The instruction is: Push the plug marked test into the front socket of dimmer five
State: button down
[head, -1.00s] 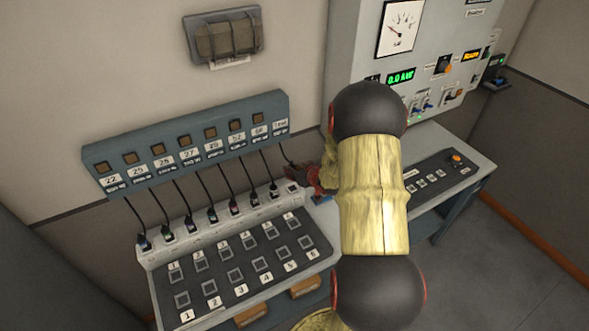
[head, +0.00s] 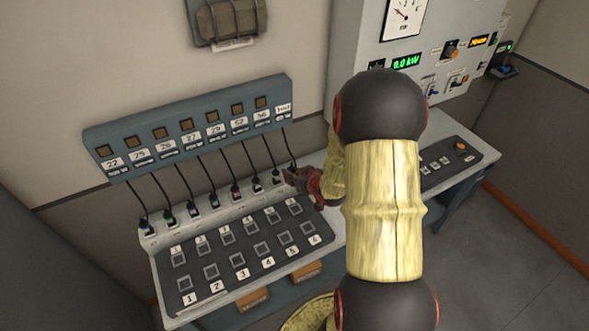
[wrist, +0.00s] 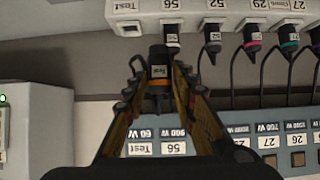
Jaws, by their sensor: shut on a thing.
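My gripper (head: 293,175) is at the right end of the pale plug ledge. In the wrist view my gripper (wrist: 158,72) is shut on the test plug (wrist: 158,76), a dark plug with a small label and an orange band. In the head view the fingers mostly hide it; its cord hangs from the box above. The front socket of dimmer five (head: 286,238) is an empty square in the front row of the dark panel, above the label 5 (head: 291,251), left of and nearer than my gripper.
Several other corded plugs (head: 191,208) stand in the ledge left of my gripper, under the blue-grey box (head: 187,135). All visible panel sockets look empty. A meter cabinet (head: 440,50) and control desk stand to the right, partly behind my arm.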

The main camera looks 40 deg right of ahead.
jog(key=s+a, duration=1.1)
jog(key=a, duration=0.1)
jog(key=shift+a+b, duration=0.3)
jog(key=shift+b, duration=0.1)
dwell(0.5)
jog(key=shift+f, duration=0.1)
jog(key=shift+f+b, duration=4.3)
jog(key=shift+f, duration=0.1)
jog(key=shift+f+b, duration=1.8)
jog(key=shift+f, duration=0.05)
